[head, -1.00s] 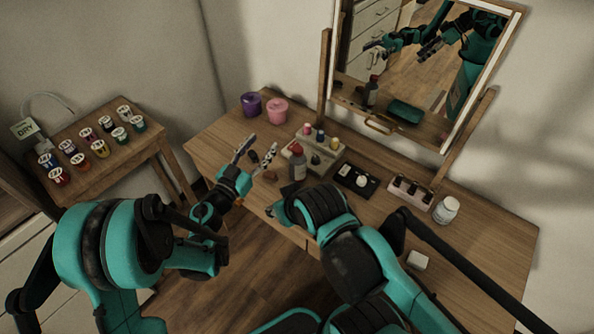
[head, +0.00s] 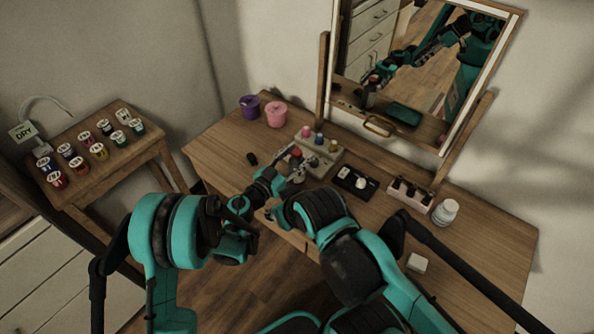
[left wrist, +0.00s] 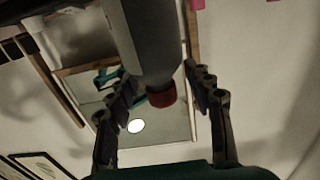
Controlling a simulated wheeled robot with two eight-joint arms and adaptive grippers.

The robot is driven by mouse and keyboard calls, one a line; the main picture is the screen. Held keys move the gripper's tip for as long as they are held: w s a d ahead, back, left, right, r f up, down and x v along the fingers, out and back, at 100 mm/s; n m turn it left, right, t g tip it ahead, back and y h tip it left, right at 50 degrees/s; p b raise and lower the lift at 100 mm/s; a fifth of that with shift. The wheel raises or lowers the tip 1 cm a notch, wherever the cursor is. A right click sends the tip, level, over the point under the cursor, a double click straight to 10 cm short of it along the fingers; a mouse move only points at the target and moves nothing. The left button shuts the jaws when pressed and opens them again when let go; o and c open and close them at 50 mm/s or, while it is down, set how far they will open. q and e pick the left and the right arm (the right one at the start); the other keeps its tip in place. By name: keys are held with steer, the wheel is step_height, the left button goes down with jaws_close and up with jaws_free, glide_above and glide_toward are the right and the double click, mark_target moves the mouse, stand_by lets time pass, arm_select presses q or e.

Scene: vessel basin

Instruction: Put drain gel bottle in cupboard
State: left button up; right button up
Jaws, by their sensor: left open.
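The drain gel bottle appears to be the grey bottle with a red cap on the wooden table; its cap (head: 296,153) shows just past my left gripper (head: 286,170). In the left wrist view the grey bottle (left wrist: 149,40) lies between the two spread fingers of my left gripper (left wrist: 165,95), with its red cap (left wrist: 162,98) level with them. The gripper is open around the bottle; I cannot tell whether a finger touches it. My right arm reaches over the table's front edge, and its gripper is not visible. No cupboard is clearly identifiable.
A mirror (head: 415,60) stands at the table's back. A bottle rack (head: 328,150), black tray (head: 354,181), white jar (head: 445,211) and pink pot (head: 276,114) share the table (head: 215,150). A side table (head: 150,160) holds paint pots. White drawers (head: 60,270) stand lower left.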

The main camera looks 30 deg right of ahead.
arm_select(q)
steer(key=shift+c, duration=0.3)
jaws_close()
